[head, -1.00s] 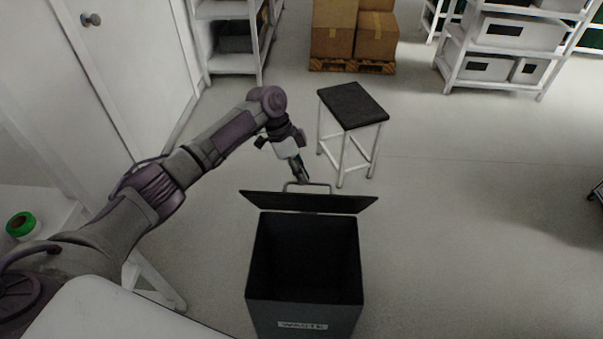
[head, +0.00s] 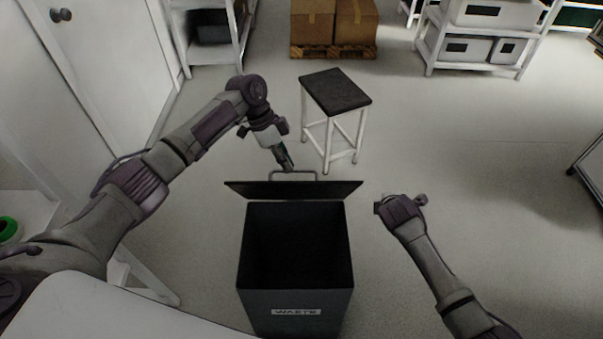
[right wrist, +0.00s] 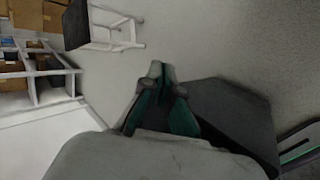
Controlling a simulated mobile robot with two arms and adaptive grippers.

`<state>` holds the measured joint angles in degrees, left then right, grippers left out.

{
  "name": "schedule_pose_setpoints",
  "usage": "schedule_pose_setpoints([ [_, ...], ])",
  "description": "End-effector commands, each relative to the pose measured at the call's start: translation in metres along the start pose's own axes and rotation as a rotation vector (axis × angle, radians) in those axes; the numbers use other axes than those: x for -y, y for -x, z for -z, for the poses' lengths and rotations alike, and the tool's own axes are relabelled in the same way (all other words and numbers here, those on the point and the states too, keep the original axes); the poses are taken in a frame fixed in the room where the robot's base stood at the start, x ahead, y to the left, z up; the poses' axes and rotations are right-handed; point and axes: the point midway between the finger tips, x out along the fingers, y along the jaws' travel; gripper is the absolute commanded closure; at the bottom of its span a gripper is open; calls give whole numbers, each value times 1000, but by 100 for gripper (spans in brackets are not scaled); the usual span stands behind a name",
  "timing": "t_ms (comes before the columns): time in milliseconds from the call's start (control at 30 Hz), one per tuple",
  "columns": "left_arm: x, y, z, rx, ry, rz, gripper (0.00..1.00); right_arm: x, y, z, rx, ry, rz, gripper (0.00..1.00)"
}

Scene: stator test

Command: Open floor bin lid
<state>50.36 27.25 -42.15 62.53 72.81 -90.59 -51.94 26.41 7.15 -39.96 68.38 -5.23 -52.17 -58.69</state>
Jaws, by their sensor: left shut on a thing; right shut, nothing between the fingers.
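The dark floor bin (head: 296,308) labelled WASTE stands low in the middle of the head view, its inside showing as empty and dark. Its lid (head: 295,190) stands raised at the far side, seen nearly edge-on. My left gripper (head: 288,168) is shut on the lid's handle (head: 305,173), at the left part of the bar. My right gripper (right wrist: 158,72) is shut and empty in the right wrist view. In the head view its arm is right of the bin and its fingertips are hard to make out. A dark surface beside it in the wrist view looks like the bin (right wrist: 232,112).
A stool (head: 336,92) with a dark seat stands just beyond the lid. Boxes on a pallet (head: 332,52) and white shelves (head: 480,40) are at the back. A white door (head: 100,60) is at the left. The floor right of the stool is clear.

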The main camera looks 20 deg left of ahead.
Motion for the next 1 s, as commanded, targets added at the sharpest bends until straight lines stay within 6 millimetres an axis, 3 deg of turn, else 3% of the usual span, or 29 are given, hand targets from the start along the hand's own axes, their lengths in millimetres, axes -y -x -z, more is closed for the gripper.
schedule_pose_setpoints([
  [33, 0, -6, -6, 11, 6, -2, 100, -48, 19, 3, 18, 109, -63, 100],
  [100, 0, -6, -6, 11, 6, -2, 100, -103, 49, 8, 56, 277, -131, 100],
  [167, 0, -6, -6, 11, 6, -2, 100, -145, 81, 17, 92, 434, -185, 100],
  [200, 0, -6, -6, 11, 6, -2, 100, -166, 106, 32, 110, 560, -213, 100],
  [233, 0, -6, -6, 11, 6, -3, 100, -174, 124, 49, 113, 664, -225, 100],
  [267, 0, -6, -6, 11, 6, -3, 100, -174, 140, 69, 104, 768, -227, 100],
  [300, 0, -7, -6, 11, 6, -3, 100, -164, 156, 95, 79, 895, -219, 100],
  [400, 0, -6, -6, 12, 6, -3, 100, -134, 189, 146, 11, 1154, -200, 100],
  [500, 0, -6, -6, 12, 7, -2, 100, -106, 214, 178, -41, 1352, -189, 100],
  [600, 0, -6, -6, 11, 7, -2, 100, -88, 229, 195, -73, 1482, -185, 100],
  [767, 0, -6, -6, 11, 7, -2, 100, -77, 230, 205, -91, 1557, -178, 100],
  [1000, 0, -5, -6, 11, 7, -2, 100, -79, 189, 212, -92, 1556, -176, 100],
])
